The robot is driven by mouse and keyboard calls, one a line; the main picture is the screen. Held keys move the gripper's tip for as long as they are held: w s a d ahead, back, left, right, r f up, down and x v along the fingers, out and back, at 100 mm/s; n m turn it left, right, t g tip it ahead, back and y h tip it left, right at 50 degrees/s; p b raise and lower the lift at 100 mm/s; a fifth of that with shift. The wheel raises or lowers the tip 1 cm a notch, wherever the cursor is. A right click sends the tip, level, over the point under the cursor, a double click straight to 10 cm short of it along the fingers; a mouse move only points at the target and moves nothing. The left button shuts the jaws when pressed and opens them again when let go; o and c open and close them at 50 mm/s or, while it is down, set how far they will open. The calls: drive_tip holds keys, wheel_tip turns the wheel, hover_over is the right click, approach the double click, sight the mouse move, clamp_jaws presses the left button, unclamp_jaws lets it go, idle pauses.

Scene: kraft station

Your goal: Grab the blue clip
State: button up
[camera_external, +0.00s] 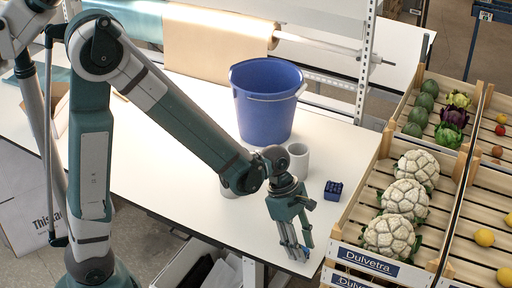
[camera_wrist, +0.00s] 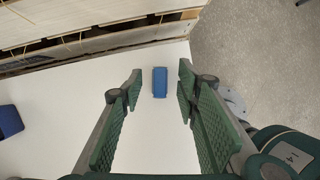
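The blue clip (camera_wrist: 160,82) is a small blue block in the wrist view, lying on the white table (camera_wrist: 150,140) near its edge. It shows between and slightly beyond the tips of my gripper (camera_wrist: 158,91), with white table visible on both sides. My gripper is open with its fingers wide apart and nothing between the pads. In the external view my gripper (camera_external: 294,250) points down near the table's front edge. A bit of blue, apparently the clip (camera_external: 307,252), shows beside its fingertips, mostly hidden.
A dark blue block (camera_external: 333,190) stands behind my gripper and shows at the left of the wrist view (camera_wrist: 9,122). A blue bucket (camera_external: 266,115) and a grey mug (camera_external: 298,160) stand farther back. A wooden crate with cauliflowers (camera_external: 390,238) is close on the right.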

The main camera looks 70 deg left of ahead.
drive_tip(key=shift+w+d+f, duration=0.1)
drive_tip(key=shift+d+f, duration=0.1)
drive_tip(key=shift+f, duration=0.25)
idle(0.3)
drive_tip(key=c, duration=0.8)
